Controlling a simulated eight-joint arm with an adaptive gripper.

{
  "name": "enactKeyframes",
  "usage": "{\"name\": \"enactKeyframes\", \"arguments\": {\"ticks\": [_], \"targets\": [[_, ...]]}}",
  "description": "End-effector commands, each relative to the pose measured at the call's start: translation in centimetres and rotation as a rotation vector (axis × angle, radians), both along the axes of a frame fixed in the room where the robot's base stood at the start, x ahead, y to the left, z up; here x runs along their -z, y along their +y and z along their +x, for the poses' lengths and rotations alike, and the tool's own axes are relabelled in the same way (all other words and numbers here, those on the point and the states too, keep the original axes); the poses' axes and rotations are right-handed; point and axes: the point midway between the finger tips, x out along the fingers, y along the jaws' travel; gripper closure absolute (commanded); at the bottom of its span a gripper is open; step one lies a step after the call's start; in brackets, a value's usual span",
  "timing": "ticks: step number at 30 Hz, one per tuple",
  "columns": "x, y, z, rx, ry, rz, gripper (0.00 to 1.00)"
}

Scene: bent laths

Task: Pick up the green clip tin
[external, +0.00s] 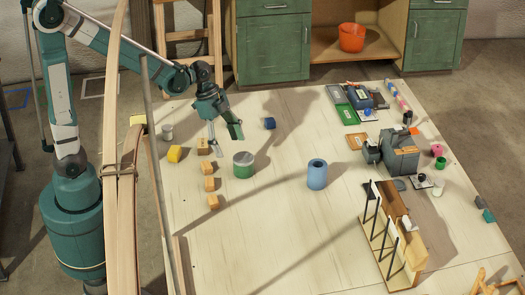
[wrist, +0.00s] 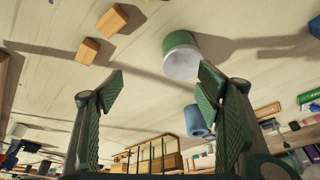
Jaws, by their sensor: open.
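The green clip tin (external: 243,165) is a short green cylinder with a pale grey lid. It stands upright on the pale wooden table (external: 270,225), left of the middle. My gripper (external: 226,139) is open and empty, above the table and a little behind and left of the tin in the external view. In the wrist view the tin (wrist: 178,47) shows whole beyond the fingertips, close to the tip of the right finger. My open gripper (wrist: 160,84) has nothing between its fingers there.
A blue cylinder (external: 317,174) stands to the right, a small blue block (external: 270,123) behind. A rack (external: 395,235) and a grey machine (external: 400,155) fill the right side.

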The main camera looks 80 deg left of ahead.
Motion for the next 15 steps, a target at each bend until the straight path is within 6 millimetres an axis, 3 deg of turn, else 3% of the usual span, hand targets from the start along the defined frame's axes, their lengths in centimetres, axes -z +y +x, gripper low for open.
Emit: {"name": "enactKeyframes", "arguments": {"ticks": [15], "targets": [[3.5, 3.0, 3.7, 0.214, 0.003, -0.034, 0.35]]}}
